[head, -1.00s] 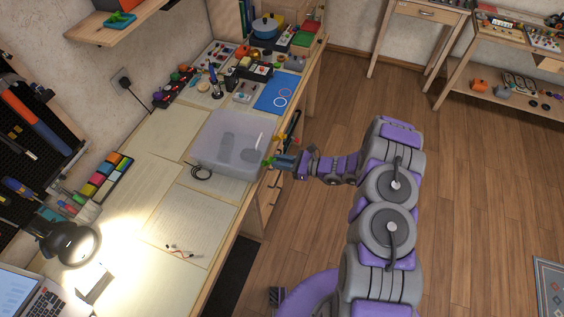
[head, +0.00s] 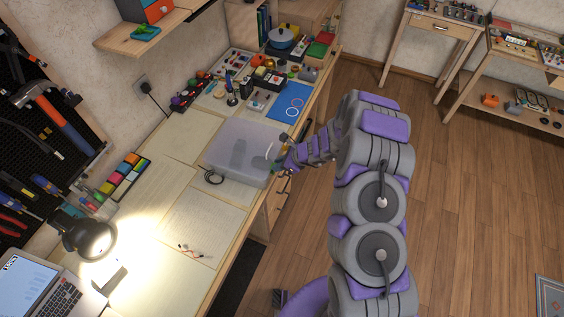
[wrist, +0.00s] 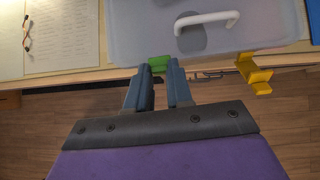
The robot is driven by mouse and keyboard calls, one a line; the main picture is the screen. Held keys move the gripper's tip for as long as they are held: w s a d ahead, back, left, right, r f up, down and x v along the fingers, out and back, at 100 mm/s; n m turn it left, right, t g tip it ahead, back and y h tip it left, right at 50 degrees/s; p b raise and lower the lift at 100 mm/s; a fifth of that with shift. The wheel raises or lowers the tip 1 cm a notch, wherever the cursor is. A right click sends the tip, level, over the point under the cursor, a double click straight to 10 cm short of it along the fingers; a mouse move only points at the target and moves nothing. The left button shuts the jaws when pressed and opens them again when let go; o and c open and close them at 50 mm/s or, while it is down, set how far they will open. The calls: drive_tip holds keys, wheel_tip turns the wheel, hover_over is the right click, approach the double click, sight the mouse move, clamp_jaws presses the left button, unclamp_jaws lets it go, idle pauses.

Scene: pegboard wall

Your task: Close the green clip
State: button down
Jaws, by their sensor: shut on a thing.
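The green clip (wrist: 159,63) is at the near edge of the translucent grey box (wrist: 130,30), between my fingertips in the wrist view. My gripper (wrist: 160,70) is shut on it, with both blue-grey fingers beside the clip. A yellow clip (wrist: 254,75) sticks out from the same box edge, to the right and apart from my gripper. A white handle (wrist: 207,18) lies on the box lid. In the head view the box (head: 236,150) stands at the table's right edge, with my gripper (head: 283,156) against that side. The green clip cannot be made out there.
The wooden table (head: 165,255) holds paper sheets, a lit lamp (head: 90,238) and a laptop (head: 35,290).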

drive_tip(key=shift+a, duration=0.1)
idle(0.5)
drive_tip(key=c, duration=1)
unclamp_jaws()
drive_tip(key=shift+r, duration=0.1)
drive_tip(key=p+v, duration=0.1)
drive_tip(key=v, duration=1.6)
drive_tip(key=shift+p, duration=0.4)
drive_tip(key=shift+a+r, duration=0.1)
drive_tip(key=shift+r, duration=0.1)
